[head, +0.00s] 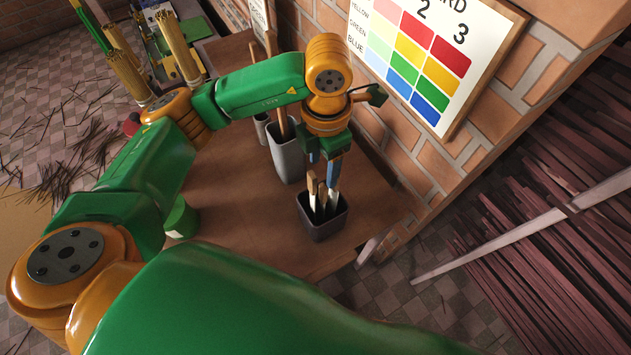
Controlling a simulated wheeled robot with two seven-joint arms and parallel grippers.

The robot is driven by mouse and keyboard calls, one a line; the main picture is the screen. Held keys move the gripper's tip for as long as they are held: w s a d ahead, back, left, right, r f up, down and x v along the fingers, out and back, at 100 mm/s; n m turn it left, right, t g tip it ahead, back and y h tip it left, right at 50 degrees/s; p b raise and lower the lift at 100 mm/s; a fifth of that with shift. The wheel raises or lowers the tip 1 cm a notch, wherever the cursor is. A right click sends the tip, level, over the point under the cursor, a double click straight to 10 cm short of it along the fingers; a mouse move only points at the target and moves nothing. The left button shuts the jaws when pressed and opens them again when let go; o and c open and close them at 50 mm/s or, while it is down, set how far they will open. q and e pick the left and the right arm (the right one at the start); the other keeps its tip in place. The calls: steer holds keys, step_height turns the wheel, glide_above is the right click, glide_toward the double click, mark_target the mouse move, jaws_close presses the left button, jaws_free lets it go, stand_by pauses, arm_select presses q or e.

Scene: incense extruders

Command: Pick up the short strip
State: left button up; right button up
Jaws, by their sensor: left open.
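A small dark square cup (325,228) stands near the front right of the brown table. Several thin strips stand upright in it. One strip (333,177) has a blue upper part and a pale lower part and reaches up to my gripper. Shorter strips (322,191) with brown tops and pale lower parts stand beside it. I cannot tell for sure which is the short strip. My left gripper (324,153) points down right above the cup, open, with the strip tops at its fingers. The wrist hides part of these tops. My right gripper is not in view.
A taller grey container (287,154) with wooden sticks stands behind the cup. A colour chart board (425,55) hangs on the brick wall close to my wrist. A green cup (182,218) stands at left. Bare table (240,220) lies left of the dark cup.

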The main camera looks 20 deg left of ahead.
mark_target(323, 186)
arm_select(q)
steer(key=f+p, duration=0.1)
steer(key=f, duration=0.2)
steer(key=s+f+p, duration=0.1)
steer(key=f, duration=0.1)
steer(key=shift+s+d+f+p, duration=0.1)
steer(key=shift+d+f+p, duration=0.15)
steer(key=shift+p, duration=0.1)
steer(key=shift+w+f, duration=0.2)
steer(key=shift+f, duration=0.25)
jaws_close()
